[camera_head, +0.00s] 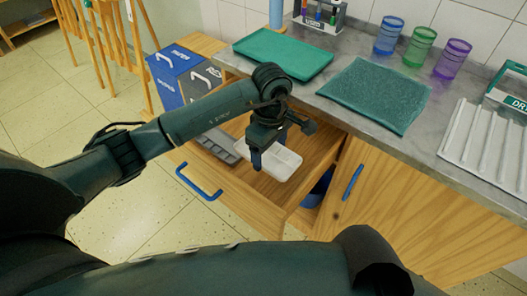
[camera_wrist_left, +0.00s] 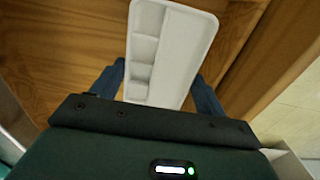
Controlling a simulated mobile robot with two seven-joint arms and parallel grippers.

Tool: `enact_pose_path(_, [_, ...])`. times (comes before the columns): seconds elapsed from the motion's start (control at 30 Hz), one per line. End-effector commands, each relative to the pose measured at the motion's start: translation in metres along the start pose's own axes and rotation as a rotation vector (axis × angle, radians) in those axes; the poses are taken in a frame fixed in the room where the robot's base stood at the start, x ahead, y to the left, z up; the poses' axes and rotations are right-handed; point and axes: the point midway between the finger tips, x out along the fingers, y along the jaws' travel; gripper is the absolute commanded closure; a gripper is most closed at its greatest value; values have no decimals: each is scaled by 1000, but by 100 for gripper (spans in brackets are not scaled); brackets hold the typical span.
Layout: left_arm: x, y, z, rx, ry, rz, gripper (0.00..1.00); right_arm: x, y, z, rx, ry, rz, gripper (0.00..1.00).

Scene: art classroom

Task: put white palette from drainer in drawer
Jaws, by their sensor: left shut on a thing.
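The white palette (camera_head: 284,163) is between the fingers of my left gripper (camera_head: 268,158), over the inside of the open wooden drawer (camera_head: 243,203). In the left wrist view the palette (camera_wrist_left: 188,42) shows its small wells, with a blue finger of the left gripper (camera_wrist_left: 160,92) on each side. I cannot tell whether it touches the drawer floor. The drainer (camera_head: 480,150), a white ribbed rack with a green sign, stands on the counter at the far right with no palette visible on it. My right gripper is not in view.
A grey divided tray (camera_head: 218,143) lies in the drawer's left part. The drawer front has a blue handle (camera_head: 198,182). Blue and grey bins (camera_head: 180,75) stand left.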

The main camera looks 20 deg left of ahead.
Motion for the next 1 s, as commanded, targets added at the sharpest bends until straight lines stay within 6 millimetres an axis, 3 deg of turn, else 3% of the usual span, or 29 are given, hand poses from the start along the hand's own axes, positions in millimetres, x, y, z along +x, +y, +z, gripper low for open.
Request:
enact_pose_path(0.2, [41, -1, 0, -4, -2, -5, 49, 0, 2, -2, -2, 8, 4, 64])
enact_pose_path(0.43, [59, -1, 0, -2, -1, -2, 49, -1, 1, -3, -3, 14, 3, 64])
enact_pose_path(0.6, [84, -1, 1, -1, -2, -3, 49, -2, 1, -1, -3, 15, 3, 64])
enact_pose_path(1.0, [92, -1, 0, 2, 1, 0, 49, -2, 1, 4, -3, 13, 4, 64])
